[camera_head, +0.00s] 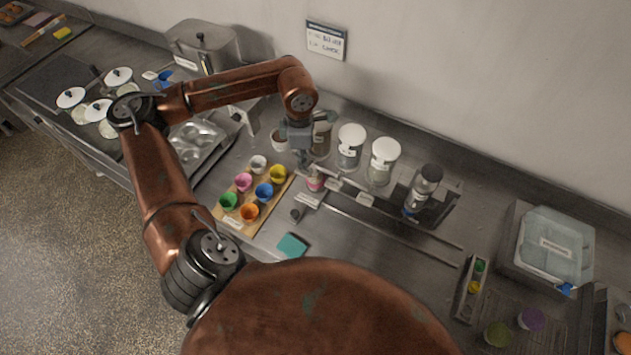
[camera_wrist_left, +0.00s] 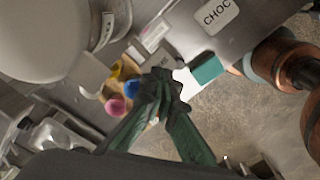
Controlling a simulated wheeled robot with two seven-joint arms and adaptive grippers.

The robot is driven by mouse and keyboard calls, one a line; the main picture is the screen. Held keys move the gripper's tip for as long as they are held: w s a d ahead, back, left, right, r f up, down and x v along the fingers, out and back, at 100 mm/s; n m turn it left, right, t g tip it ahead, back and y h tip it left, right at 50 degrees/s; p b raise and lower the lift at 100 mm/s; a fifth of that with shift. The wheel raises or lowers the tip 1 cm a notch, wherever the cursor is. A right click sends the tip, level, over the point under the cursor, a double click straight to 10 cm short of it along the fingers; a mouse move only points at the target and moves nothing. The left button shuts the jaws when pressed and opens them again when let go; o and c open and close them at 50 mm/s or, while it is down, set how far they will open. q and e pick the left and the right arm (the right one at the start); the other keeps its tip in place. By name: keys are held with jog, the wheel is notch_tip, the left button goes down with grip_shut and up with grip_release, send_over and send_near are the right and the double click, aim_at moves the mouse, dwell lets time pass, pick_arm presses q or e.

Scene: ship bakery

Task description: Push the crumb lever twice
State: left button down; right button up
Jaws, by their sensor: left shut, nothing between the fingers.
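My left gripper (camera_head: 304,163) is shut and empty. The nearest canister (camera_head: 321,140) is partly behind the gripper. In the left wrist view the closed green fingertips (camera_wrist_left: 160,88) appear beside a white shape (camera_wrist_left: 190,84), and a CHOC label (camera_wrist_left: 217,14) shows. I cannot make out which part is the crumb lever. My right gripper is not in view.
A wooden board (camera_head: 238,227) with several coloured cups lies left of the gripper. A teal cloth or sponge (camera_head: 292,246) lies in front. A clear-lidded box (camera_head: 548,244) stands far right.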

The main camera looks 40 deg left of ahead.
pick_arm(q)
notch_tip(320, 180, up, 6)
jog(key=p, duration=0.2)
jog(key=shift+p, duration=0.35)
dwell(0.7)
